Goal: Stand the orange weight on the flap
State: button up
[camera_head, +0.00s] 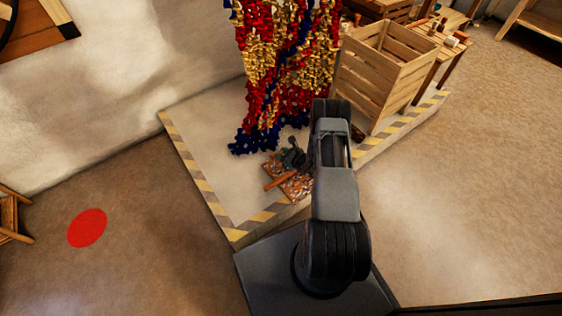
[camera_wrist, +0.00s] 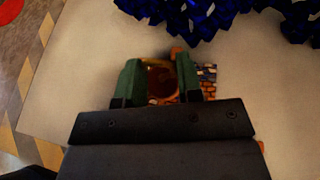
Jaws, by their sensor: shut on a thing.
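My gripper (camera_wrist: 160,66) is shut on a round brown-orange thing, which I take for the orange weight (camera_wrist: 161,83); it sits between the two green fingers in the wrist view. A patterned, many-coloured piece, seemingly the flap (camera_wrist: 209,78), lies on the pale platform under and to the right of the fingers. In the head view my gripper (camera_head: 292,156) is low over this flap (camera_head: 299,187), near the platform's front edge. The weight cannot be made out clearly there. I cannot tell whether it touches the flap.
A hanging red, gold and blue rag weaving (camera_head: 283,65) reaches down to the platform (camera_head: 215,128) just behind my gripper. A wooden crate (camera_head: 378,80) stands on the platform to the right. An orange-brown strip (camera_head: 281,180) lies at the flap. The platform left of the flap is clear.

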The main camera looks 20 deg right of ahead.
jog(key=shift+w+d+f+b, duration=0.2)
jog(key=shift+w+f+b, duration=0.3)
jog(key=shift+w+f, duration=0.55)
jog(key=shift+s+f+b, duration=0.1)
jog(key=shift+f+b, duration=0.45)
jog(key=shift+f, duration=0.95)
jog(key=shift+f, duration=0.15)
jog(key=shift+f+b, duration=0.15)
jog(key=shift+b, duration=0.15)
jog(key=o, duration=1.1)
jog(key=shift+c, duration=0.2)
